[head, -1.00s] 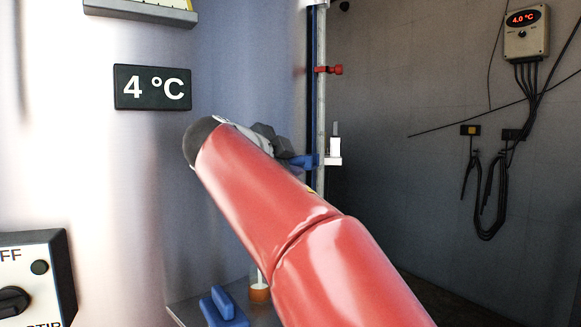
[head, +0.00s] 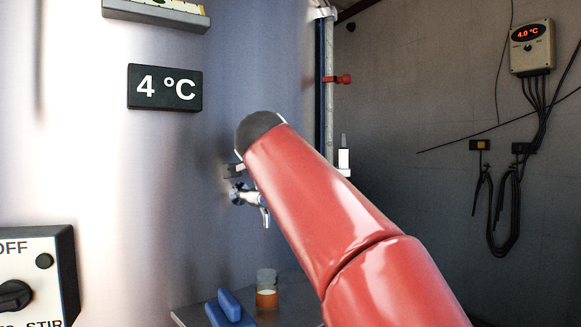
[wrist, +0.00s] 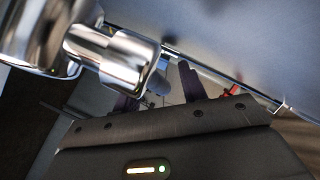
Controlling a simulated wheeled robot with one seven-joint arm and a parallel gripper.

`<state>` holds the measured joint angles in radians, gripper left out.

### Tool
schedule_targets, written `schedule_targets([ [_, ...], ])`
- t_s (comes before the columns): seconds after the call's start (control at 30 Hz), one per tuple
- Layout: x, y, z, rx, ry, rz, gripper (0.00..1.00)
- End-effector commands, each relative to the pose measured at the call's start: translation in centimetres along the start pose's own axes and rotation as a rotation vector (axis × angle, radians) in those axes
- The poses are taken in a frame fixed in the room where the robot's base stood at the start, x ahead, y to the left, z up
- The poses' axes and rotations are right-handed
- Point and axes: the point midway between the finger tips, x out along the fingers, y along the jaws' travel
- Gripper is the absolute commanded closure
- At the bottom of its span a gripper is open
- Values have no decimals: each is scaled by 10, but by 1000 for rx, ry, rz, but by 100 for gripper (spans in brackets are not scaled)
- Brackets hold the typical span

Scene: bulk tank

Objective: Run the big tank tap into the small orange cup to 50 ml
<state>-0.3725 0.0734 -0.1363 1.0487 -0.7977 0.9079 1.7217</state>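The metal tap (head: 250,197) sticks out of the big tank's wall, its spout pointing down. It looms large and close at the upper left of the wrist view (wrist: 115,55). No stream shows at the spout. The small orange cup (head: 267,299), with a clear upper part, stands below the spout in the head view; I cannot tell what it holds. My gripper (wrist: 158,88) has its two dark fingers apart with nothing clearly between them, close beside the tap.
A blue object (head: 229,309) lies left of the cup on the grey shelf (head: 187,312). A switch box (head: 35,280) is at lower left. A "4 °C" sign (head: 165,88) is on the tank. A vertical gauge tube (head: 328,100) with a red fitting stands right of the tap.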

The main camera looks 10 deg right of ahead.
Motion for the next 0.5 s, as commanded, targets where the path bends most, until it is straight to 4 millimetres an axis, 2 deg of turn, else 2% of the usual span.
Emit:
schedule_targets([
  [0.27, -2, 0, -1, 1, 2, 0, 59],
  [0.37, -11, 0, 0, 1, 1, -1, 59],
  [0.5, -35, 1, 0, 2, 0, -3, 59],
])
